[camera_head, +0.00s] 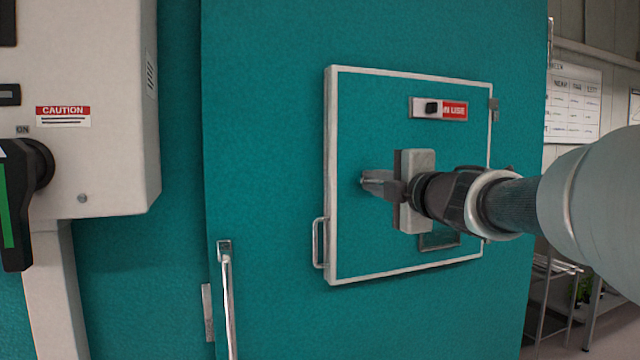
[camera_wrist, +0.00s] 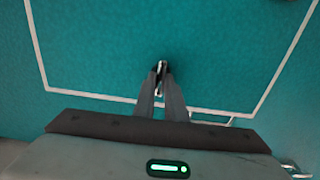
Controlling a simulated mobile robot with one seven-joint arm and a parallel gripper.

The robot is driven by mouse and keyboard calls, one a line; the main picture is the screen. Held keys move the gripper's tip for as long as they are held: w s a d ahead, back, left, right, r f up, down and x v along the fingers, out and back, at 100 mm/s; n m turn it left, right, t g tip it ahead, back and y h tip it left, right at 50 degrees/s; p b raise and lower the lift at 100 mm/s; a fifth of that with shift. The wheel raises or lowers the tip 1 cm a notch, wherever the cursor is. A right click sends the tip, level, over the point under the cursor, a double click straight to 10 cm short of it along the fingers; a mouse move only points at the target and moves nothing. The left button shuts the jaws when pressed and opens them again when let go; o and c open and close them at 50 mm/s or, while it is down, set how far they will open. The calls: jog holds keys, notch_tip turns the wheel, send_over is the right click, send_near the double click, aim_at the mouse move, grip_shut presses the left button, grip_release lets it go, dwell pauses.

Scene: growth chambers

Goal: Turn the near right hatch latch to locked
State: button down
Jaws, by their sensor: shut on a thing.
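The hatch (camera_head: 400,90) is a teal panel with a white frame, set in a teal chamber wall. My gripper (camera_head: 368,178) reaches in from the right, its fingers pointing left at the hatch's left half. In the wrist view my gripper (camera_wrist: 161,75) has its fingers closed together around a small light metal piece, the latch (camera_wrist: 162,65), which stands out against the teal panel. The fingers hide most of the latch, and its angle and any lock markings cannot be made out.
A silver pull handle (camera_head: 319,243) is on the hatch's left edge. A slider sign (camera_head: 453,109) reading "IN USE" is near the top. A longer door handle (camera_head: 228,300) is lower left. A white control box (camera_head: 105,150) with a black switch (camera_head: 18,200) stands at left.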

dwell(0.3)
jog(key=c, duration=1.8)
grip_release()
jog(key=p+v, duration=0.2)
jog(key=v, duration=1.5)
jog(key=shift+s, duration=0.2)
jog(key=shift+d+r, duration=0.1)
jog(key=shift+d, duration=0.05)
